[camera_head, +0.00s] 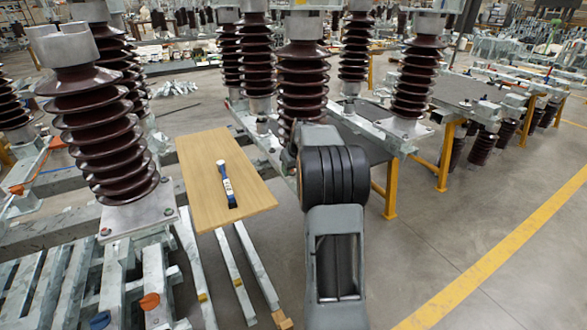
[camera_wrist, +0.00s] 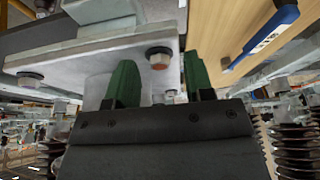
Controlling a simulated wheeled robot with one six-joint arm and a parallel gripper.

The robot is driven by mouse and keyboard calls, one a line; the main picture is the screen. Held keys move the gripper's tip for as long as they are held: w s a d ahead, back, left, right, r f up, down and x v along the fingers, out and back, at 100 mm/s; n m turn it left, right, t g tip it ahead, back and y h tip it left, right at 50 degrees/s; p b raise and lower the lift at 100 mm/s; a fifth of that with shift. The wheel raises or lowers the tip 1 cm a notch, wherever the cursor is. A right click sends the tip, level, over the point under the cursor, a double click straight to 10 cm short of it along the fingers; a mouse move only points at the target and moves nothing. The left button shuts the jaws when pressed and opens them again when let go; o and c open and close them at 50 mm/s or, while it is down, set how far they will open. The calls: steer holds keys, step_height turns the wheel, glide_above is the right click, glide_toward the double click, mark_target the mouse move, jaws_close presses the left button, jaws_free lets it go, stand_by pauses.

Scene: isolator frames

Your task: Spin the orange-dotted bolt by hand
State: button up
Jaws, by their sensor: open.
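In the wrist view, the orange-dotted bolt (camera_wrist: 158,59) sticks out of a grey metal flange plate (camera_wrist: 95,58), its end face orange-brown. My gripper (camera_wrist: 160,68) is open, with one green finger on the left of the bolt and one on the right. There is a visible gap on both sides in the picture; I cannot tell whether the fingertips reach the bolt's depth. Nothing is held. In the head view my arm covers the gripper, and I cannot make out this bolt there.
A second bolt (camera_wrist: 30,78) without orange sits at the plate's left. A wooden board (camera_head: 195,160) bears a blue-handled tool (camera_head: 226,185), also at the wrist view's upper right (camera_wrist: 265,38). Brown ribbed insulators (camera_head: 303,75) stand around my arm. Open floor (camera_head: 480,200) lies to the right.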

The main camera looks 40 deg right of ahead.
steer(key=shift+c, duration=0.3)
jaws_close()
steer(key=m+h+p, duration=0.1)
steer(key=m, duration=0.3)
steer(key=shift+a+g, duration=0.15)
steer(key=shift+g, duration=0.15)
steer(key=m+h, duration=0.1)
steer(key=m, duration=0.1)
steer(key=m+g+h, duration=0.1)
steer(key=m, duration=0.1)
steer(key=shift+w+a, duration=0.1)
steer(key=shift+w, duration=0.05)
steer(key=m, duration=0.2)
steer(key=m+g, duration=0.1)
steer(key=m, duration=0.2)
steer(key=shift+w+a+g+h, duration=0.1)
steer(key=shift+w+g+h, duration=0.05)
steer(key=shift+g+h, duration=0.2)
steer(key=m, duration=0.2)
steer(key=m+g, duration=0.1)
steer(key=m, duration=0.1)
steer(key=shift+w+g, duration=0.15)
steer(key=shift+g, duration=0.1)
steer(key=shift+m, duration=0.3)
